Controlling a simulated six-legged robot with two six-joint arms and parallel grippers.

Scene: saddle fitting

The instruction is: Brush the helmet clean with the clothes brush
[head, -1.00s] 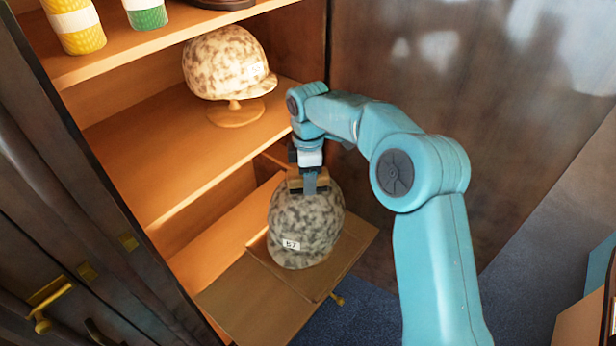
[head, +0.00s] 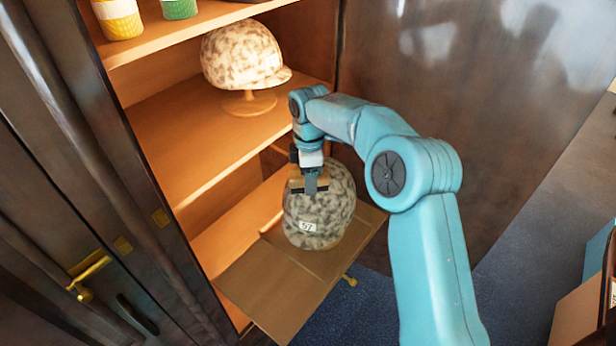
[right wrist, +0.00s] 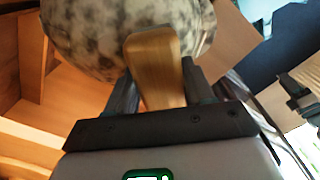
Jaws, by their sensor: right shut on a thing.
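The helmet with a mottled grey cover and a "57" label (head: 322,215) sits on the pulled-out wooden board of the cabinet. It also fills the top of the right wrist view (right wrist: 90,35). My right gripper (head: 311,190) is shut on the clothes brush (head: 296,184), whose wooden back (right wrist: 155,60) shows between the fingers in the right wrist view. The brush is at the helmet's upper left side and appears to touch it. Its bristles are hidden. My left gripper is not in view.
A second mottled helmet (head: 240,55) rests on a wooden stand (head: 250,103) on the shelf above. Yellow and green tins (head: 120,18) stand on the top shelf. Dark cabinet doors flank the opening. The board (head: 270,285) is bare at the front left.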

